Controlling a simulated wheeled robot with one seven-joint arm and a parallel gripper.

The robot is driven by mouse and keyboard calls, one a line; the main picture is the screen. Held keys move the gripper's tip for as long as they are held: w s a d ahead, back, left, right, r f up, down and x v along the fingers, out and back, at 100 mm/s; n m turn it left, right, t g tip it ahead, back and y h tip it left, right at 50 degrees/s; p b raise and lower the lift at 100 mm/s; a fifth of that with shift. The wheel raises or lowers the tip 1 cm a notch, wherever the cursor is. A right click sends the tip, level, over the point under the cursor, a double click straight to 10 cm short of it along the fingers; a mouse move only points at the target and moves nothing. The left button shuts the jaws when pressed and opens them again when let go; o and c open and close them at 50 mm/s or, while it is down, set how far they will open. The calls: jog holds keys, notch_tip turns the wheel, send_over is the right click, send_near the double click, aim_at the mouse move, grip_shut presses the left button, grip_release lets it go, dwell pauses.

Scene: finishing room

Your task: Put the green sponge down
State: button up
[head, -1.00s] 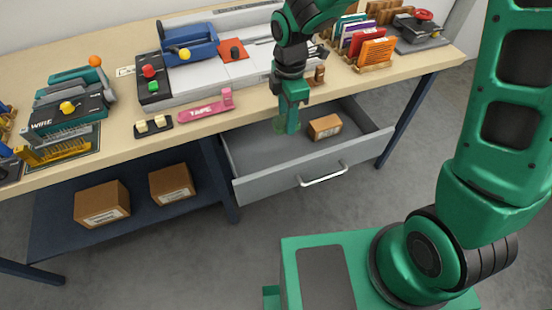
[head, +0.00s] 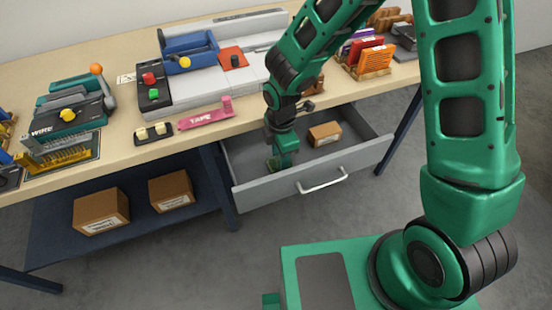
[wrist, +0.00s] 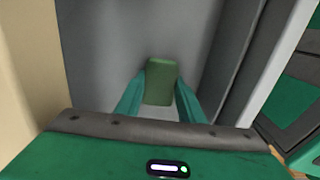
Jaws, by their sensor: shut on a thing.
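The green sponge (wrist: 161,82) sits between the two fingers of my gripper (wrist: 158,95) in the wrist view, with the grey drawer floor behind it. My gripper (head: 274,164) is shut on the sponge and points down inside the open drawer (head: 252,194), in its left part. In the head view the sponge (head: 272,163) is mostly hidden by the gripper and shows only as a small green patch. I cannot tell whether the sponge touches the drawer floor.
A small cardboard box (head: 324,134) lies in the right part of the drawer. The drawer walls and front with its handle (head: 322,181) surround the gripper. The workbench edge with a pink tape holder (head: 206,113) is just behind. Drawer floor between gripper and box is clear.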

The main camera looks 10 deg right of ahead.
jog(key=shift+f, duration=0.25)
jog(key=o, duration=1.1)
notch_tip(320, 180, up, 12)
jog(key=shift+r, duration=0.1)
